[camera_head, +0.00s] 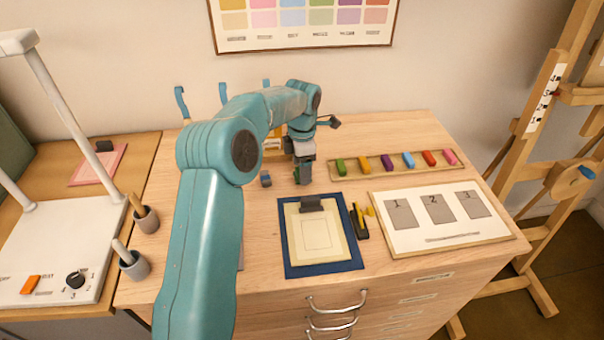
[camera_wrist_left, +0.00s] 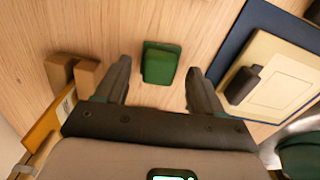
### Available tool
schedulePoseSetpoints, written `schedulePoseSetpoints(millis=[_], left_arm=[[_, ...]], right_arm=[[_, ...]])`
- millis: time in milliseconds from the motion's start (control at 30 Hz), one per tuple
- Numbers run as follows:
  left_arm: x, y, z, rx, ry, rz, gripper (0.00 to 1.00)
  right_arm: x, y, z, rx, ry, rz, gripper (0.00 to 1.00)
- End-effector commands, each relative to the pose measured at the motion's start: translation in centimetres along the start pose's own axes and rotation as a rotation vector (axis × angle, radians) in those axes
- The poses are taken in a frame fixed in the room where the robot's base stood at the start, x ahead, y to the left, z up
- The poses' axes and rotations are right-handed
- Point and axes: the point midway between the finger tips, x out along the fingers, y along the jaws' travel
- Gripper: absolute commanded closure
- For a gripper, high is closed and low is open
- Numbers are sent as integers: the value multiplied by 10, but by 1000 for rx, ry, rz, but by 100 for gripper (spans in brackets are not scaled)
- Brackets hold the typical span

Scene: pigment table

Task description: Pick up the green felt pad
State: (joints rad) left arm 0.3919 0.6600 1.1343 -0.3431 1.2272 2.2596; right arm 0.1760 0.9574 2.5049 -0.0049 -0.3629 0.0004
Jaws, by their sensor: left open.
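The green felt pad (camera_wrist_left: 160,62) lies on the wooden tabletop in the left wrist view, a small dark green block-like piece with a lighter green top. My left gripper (camera_wrist_left: 159,68) is open, one finger on each side of the pad, with gaps on both sides and nothing held. In the head view my left gripper (camera_head: 303,174) points down over the middle of the table. There I cannot clearly separate the pad from the fingers. My right gripper is not in view.
A blue board with a cream sheet and dark clip (camera_head: 327,250) lies close in front of the gripper. A tray of coloured sticks (camera_head: 395,168) and a white numbered board (camera_head: 433,238) are to the right. A small blue block (camera_head: 265,180) is left of the gripper.

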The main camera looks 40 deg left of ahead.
Motion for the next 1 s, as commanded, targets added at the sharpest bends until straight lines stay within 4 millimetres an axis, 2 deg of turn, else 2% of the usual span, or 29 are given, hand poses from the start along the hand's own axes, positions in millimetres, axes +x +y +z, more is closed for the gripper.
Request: schedulePoseSetpoints(millis=[100,167,200,300,667,867,1000], left_arm=[[0,0,0,0,0,-1,32],[0,0,0,0,0,-1,51],[0,0,0,0,0,-1,64],[0,0,0,0,0,-1,91],[-4,0,0,0,0,0,92],[-29,0,1,0,-2,3,92],[-61,0,1,-1,-4,4,92]], right_arm=[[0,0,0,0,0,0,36],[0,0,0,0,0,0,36],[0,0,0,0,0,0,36],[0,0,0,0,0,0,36],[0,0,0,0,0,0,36],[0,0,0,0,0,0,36],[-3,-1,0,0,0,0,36]])
